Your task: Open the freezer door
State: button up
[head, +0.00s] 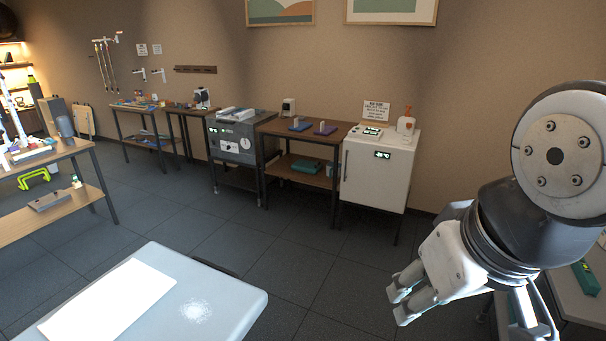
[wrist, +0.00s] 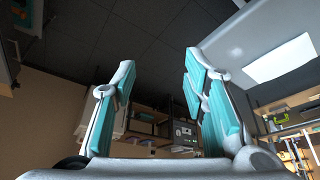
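The freezer (head: 378,172) is a white cabinet on dark legs against the back wall, right of centre in the head view. Its front door looks shut. A dark vertical handle (head: 346,165) runs along the door's left edge, and a small lit display (head: 382,155) sits near the top. My gripper (head: 396,302) is at the lower right of the head view, well in front of the freezer and apart from it. In the wrist view my gripper (wrist: 160,62) shows its two teal-padded fingers spread apart, with nothing between them.
A two-level wooden table (head: 285,128) stands left of the freezer, and a grey boxy machine (head: 236,142) stands beyond it. A pale worktop (head: 225,300) is in the left foreground. Dark tiled floor (head: 310,248) is clear before the freezer. Bottles (head: 406,120) stand on the freezer.

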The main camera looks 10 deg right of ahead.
aim_at(376, 175)
jog(key=i+z, duration=0.1)
jog(key=i, duration=0.55)
jog(key=i+z, duration=0.15)
jog(key=i, duration=0.55)
jog(key=i+z, duration=0.1)
jog(key=i, duration=0.55)
jog(key=i+j+z, duration=0.1)
jog(key=i, duration=0.6)
jog(key=i+j+z, duration=0.15)
jog(key=i, duration=0.5)
